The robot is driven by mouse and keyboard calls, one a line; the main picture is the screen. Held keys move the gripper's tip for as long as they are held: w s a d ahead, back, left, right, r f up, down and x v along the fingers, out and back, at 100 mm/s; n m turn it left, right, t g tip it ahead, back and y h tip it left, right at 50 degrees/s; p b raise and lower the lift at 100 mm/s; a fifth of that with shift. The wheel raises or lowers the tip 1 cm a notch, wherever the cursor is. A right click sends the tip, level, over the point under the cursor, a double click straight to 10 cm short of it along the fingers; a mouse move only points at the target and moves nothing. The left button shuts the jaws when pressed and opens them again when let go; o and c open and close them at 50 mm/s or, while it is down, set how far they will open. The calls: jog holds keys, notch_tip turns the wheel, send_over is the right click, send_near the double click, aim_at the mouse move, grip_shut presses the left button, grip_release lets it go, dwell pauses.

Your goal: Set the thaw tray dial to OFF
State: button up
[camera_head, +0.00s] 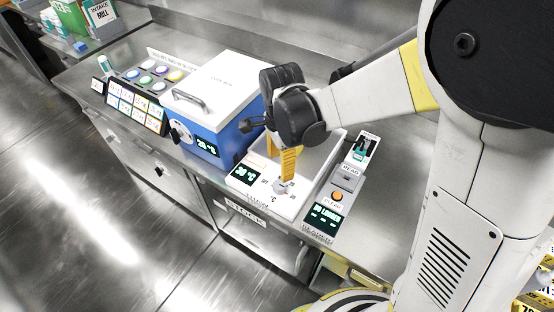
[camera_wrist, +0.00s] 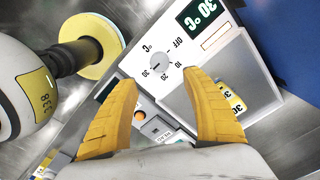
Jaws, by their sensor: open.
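The thaw tray (camera_head: 250,193) is a white unit on the steel counter, with a small round dial on its front panel. In the wrist view the dial (camera_wrist: 160,61) lies between and just beyond my fingertips, with numbers and OFF printed around it. I cannot clearly tell where its pointer is. The tray's display (camera_wrist: 199,15) reads 30 °C. My gripper (camera_wrist: 158,80) is open, its yellow fingers apart and empty above the panel. In the head view my gripper (camera_head: 285,167) points down over the tray, and a finger partly covers the dial.
A blue box (camera_head: 205,130) with a white lid stands left of the tray. A reader (camera_head: 338,192) with an orange button stands close on the right. A yellow-labelled item (camera_wrist: 232,98) lies in the tray's recess. Colored pots (camera_head: 160,70) stand farther left.

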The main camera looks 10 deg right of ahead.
aim_at(280, 184)
notch_tip(280, 184, down, 10)
jog(key=b, duration=0.3)
jog(key=shift+f+b, duration=0.1)
jog(key=shift+b, duration=0.3)
jog(key=c, duration=1.2)
